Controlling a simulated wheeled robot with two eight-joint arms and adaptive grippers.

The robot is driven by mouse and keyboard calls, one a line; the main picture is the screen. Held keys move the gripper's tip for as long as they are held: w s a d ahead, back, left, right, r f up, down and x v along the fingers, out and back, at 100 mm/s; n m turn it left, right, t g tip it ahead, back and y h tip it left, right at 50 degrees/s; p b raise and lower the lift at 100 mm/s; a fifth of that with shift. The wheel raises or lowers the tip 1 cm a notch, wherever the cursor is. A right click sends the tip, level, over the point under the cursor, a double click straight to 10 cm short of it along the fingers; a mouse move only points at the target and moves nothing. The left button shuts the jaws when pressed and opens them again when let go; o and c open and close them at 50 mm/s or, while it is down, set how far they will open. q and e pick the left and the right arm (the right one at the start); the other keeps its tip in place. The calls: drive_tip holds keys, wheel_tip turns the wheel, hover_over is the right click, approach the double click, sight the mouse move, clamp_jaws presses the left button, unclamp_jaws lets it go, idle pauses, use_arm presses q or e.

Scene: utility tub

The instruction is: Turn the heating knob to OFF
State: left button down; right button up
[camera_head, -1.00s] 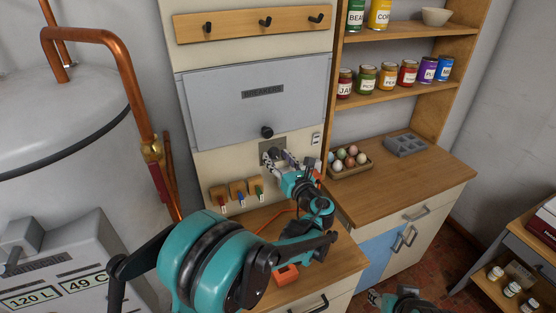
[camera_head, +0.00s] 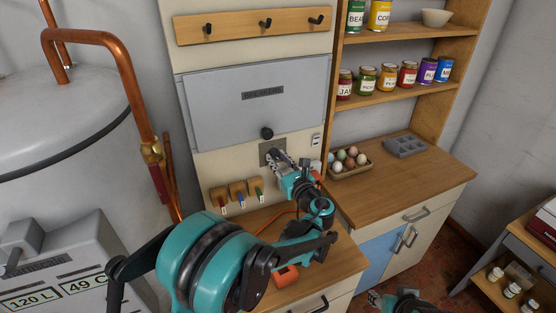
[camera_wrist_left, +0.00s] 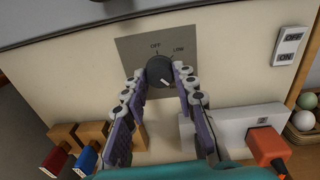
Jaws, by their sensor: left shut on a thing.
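The heating knob (camera_wrist_left: 160,71) is a dark round dial on a grey plate (camera_wrist_left: 128,48) marked OFF and LOW. Its white pointer mark points down and to the right, away from OFF, which is printed above it. My left gripper (camera_wrist_left: 161,76) is shut on the knob, one finger on each side. In the head view the left gripper (camera_head: 273,156) reaches the plate (camera_head: 266,147) below the grey breaker box and hides the knob.
The breaker box (camera_head: 258,108) with a black knob is just above. An OFF/ON switch (camera_wrist_left: 289,46) and a white socket with an orange plug (camera_wrist_left: 268,145) are at right. Key-tagged wooden blocks (camera_wrist_left: 75,140) are at lower left. An egg tray (camera_head: 350,168) stands on the counter.

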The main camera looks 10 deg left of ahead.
use_arm(q)
drive_tip(key=n, duration=0.8)
drive_tip(key=shift+r+h, duration=0.1)
drive_tip(key=shift+h, duration=0.2)
drive_tip(key=n, duration=1.8)
drive_tip(key=shift+s+n+h, duration=0.1)
drive_tip(key=shift+n+h, duration=0.2)
drive_tip(key=c, duration=1.2)
unclamp_jaws()
